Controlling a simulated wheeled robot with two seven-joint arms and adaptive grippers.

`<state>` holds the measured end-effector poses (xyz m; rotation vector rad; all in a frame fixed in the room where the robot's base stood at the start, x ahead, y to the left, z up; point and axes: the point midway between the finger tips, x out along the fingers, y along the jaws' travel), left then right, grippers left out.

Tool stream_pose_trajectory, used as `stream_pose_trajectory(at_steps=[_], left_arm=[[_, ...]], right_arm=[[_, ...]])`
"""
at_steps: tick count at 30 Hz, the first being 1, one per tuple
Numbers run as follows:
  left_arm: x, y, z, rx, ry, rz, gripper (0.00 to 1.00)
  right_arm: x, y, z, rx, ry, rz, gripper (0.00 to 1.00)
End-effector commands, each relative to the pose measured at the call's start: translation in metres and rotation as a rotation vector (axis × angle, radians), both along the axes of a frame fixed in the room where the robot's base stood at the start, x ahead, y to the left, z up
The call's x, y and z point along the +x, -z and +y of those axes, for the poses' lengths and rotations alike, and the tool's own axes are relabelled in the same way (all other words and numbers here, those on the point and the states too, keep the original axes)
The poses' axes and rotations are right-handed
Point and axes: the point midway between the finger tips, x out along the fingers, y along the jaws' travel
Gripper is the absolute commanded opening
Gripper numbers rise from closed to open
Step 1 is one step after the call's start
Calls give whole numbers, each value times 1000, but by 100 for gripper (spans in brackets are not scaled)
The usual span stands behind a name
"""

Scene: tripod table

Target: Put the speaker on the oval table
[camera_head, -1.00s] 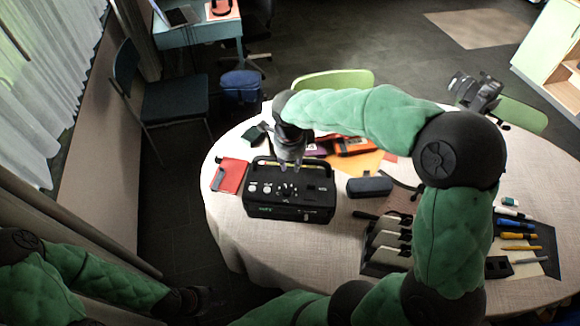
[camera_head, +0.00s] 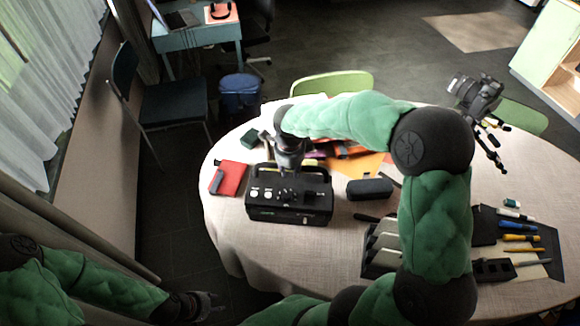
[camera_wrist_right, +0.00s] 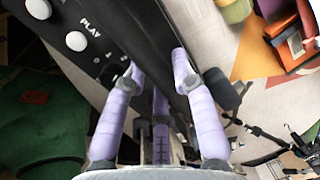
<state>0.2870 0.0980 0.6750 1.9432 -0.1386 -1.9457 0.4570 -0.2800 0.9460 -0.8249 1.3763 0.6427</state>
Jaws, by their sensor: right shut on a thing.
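The speaker (camera_head: 290,207) is a black box with a carry handle and round white knobs on its top. It stands on the front left of the oval table (camera_head: 240,245), which has a pale cloth. My right gripper (camera_head: 287,192) comes down onto the speaker's top from above and is shut on it. In the right wrist view the lilac fingers (camera_wrist_right: 158,80) are against the speaker's black body (camera_wrist_right: 118,28), beside a PLAY label; the exact contact is partly hidden. My left gripper (camera_head: 203,306) is low at the left, off the table, small and dark.
A red book (camera_head: 230,178) lies left of the speaker, and a dark case (camera_head: 370,188) lies to its right. Orange folders (camera_head: 350,152) lie behind. A camera on a small tripod (camera_head: 475,95), a rack (camera_head: 383,248) and pens (camera_head: 520,238) occupy the right side.

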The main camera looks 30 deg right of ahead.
Motion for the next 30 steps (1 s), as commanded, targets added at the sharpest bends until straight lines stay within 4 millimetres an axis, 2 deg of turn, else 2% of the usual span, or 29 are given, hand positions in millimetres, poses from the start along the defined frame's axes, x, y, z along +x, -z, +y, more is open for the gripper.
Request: stream_pose_trajectory(at_steps=[1, 2, 3, 4, 13, 17, 30], left_arm=[[0, 0, 0, 0, 0, 0, 40], [0, 0, 0, 0, 0, 0, 40], [0, 0, 0, 0, 0, 0, 40], [0, 0, 0, 0, 0, 0, 40], [0, 0, 0, 0, 0, 0, 40], [0, -3, 0, 0, 0, 0, 40], [0, -23, 0, 0, 0, 0, 40]], right_arm=[[2, -2, 0, 0, 0, -6, 0], [-1, 1, 1, 2, -1, 3, 35], [-1, 1, 1, 2, -1, 3, 47], [-1, 1, 1, 2, -1, 3, 51], [-1, 0, 1, 1, -1, 2, 51], [-1, -9, 1, 1, -1, -1, 51], [-9, -90, 7, 1, -1, -2, 51]])
